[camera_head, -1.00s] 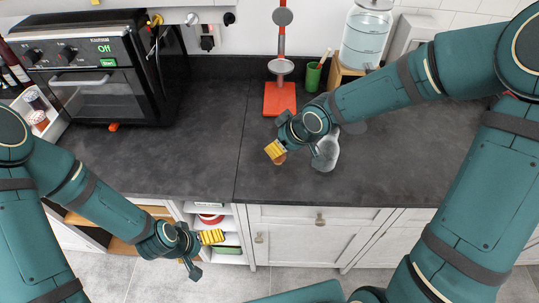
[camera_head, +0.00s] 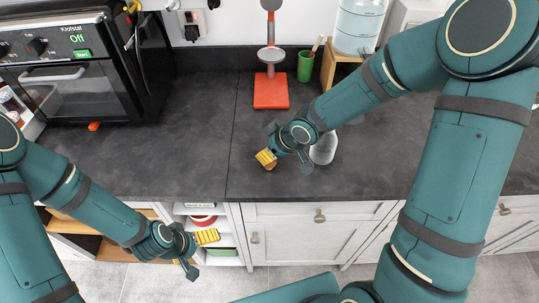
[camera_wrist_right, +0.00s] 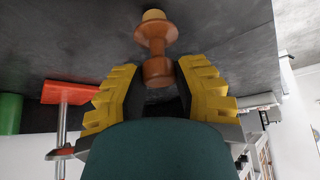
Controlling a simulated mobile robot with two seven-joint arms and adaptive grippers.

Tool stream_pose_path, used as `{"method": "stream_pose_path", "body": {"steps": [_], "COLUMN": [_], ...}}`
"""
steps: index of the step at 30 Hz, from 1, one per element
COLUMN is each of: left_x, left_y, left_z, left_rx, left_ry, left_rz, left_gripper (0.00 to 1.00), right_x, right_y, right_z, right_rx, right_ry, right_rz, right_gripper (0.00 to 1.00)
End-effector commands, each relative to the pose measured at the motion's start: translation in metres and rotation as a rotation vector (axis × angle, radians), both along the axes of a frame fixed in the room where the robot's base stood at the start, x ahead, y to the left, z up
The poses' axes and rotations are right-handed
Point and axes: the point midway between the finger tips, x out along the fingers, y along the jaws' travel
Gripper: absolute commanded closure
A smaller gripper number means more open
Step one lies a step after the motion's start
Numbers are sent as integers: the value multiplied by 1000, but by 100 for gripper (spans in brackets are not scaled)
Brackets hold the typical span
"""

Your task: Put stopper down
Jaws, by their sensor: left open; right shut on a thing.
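The stopper (camera_wrist_right: 157,48) is amber-orange with a flared collar and a pale tip. It sits between the yellow fingers of my right gripper (camera_wrist_right: 157,88) in the right wrist view, and my gripper is shut on it. In the head view, the right gripper (camera_head: 267,159) is low over the dark counter (camera_head: 205,140), left of a clear glass bottle (camera_head: 324,149). The stopper is mostly hidden there, and I cannot tell whether it touches the counter. My left gripper (camera_head: 203,252) is open and empty, in front of the cabinets below the counter edge.
A red-based stand (camera_head: 271,91) and a green cup (camera_head: 305,67) are behind the right gripper. A black oven (camera_head: 85,75) is at the left, and a glass dispenser (camera_head: 359,25) is at the back right. The counter between oven and gripper is clear.

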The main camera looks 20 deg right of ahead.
Motion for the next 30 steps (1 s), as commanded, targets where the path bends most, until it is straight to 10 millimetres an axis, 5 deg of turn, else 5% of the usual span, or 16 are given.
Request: {"method": "stream_pose_path", "body": {"steps": [12, 13, 15, 30], "left_x": [-1, -1, -1, 1], "left_y": [-1, 0, 0, 0], "left_z": [-5, -5, -4, 8], "left_rx": [-1, -1, -1, -1], "left_ry": [2, 3, 3, -2], "left_rz": [-3, -3, -3, 1], "left_gripper": [0, 0, 0, 0], "right_x": [0, 0, 0, -4], "right_y": [0, 0, 0, -5], "right_z": [-6, -7, -6, 9], "right_rx": [0, 0, 0, 2], "right_ry": [0, 0, 0, 0], "right_rz": [0, 0, 0, -4], "right_gripper": [88, 64, 43, 43]}}
